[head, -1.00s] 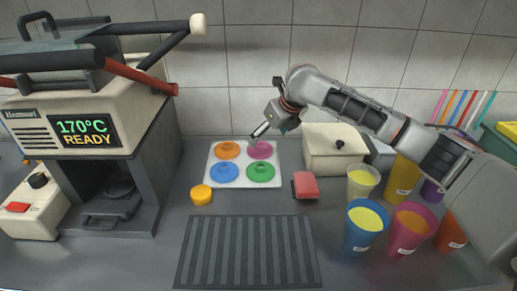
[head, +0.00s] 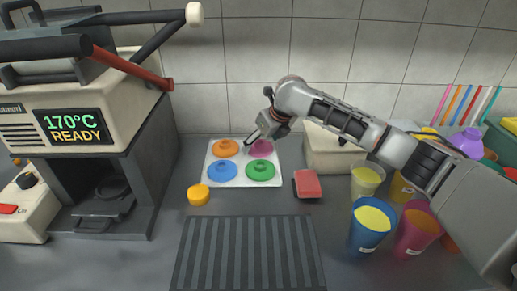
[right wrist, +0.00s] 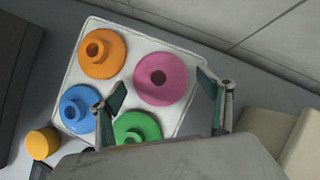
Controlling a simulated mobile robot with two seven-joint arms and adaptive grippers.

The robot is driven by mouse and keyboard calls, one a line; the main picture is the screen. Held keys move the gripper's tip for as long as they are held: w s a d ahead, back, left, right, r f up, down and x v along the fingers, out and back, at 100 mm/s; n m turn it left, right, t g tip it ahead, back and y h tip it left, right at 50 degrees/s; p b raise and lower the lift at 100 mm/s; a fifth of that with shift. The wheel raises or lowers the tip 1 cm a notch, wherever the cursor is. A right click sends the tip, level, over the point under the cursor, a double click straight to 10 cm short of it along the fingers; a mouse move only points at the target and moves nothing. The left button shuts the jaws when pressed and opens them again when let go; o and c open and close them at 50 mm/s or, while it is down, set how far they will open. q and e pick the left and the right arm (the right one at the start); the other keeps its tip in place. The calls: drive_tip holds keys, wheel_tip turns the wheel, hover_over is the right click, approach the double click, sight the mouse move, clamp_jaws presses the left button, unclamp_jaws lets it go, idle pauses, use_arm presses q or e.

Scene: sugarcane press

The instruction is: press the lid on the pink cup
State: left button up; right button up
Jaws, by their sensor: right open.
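The pink lid (head: 261,147), a round disc with a raised ring around a central hole, lies at the back right of a white tray (head: 215,180). It also shows in the right wrist view (right wrist: 162,78). My right gripper (head: 249,141) is open and empty at this lid. In the right wrist view its two fingers (right wrist: 162,85) stand apart on either side of the lid's near part; I cannot tell whether they touch it. The pink cup (head: 412,240) stands upright with an open top at the right front, partly hidden by my right arm. My left gripper is not in view.
Orange (head: 226,148), blue (head: 222,171) and green (head: 260,171) lids share the tray. A blue cup (head: 367,235) stands beside the pink one, with a pale cup (head: 366,180) behind. A red block (head: 307,184), an orange puck (head: 198,195) and a hot press (head: 85,140) are nearby.

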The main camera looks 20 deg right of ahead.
drive_tip(key=shift+w+a+f, duration=0.1)
drive_tip(key=shift+w+f, duration=0.1)
drive_tip(key=shift+f, duration=0.15)
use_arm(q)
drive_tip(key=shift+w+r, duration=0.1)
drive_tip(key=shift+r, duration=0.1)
use_arm(e)
drive_tip(key=shift+r, duration=0.15)
drive_tip(key=c, duration=0.6)
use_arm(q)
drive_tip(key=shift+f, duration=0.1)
use_arm(e)
drive_tip(key=shift+r, duration=0.15)
use_arm(q)
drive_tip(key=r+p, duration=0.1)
drive_tip(key=p, duration=0.1)
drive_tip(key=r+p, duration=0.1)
drive_tip(key=p, duration=0.1)
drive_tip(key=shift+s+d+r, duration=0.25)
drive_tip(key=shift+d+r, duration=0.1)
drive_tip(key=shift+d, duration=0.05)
use_arm(e)
wheel_tip(320, 180, up, 20)
drive_tip(key=shift+f, duration=0.15)
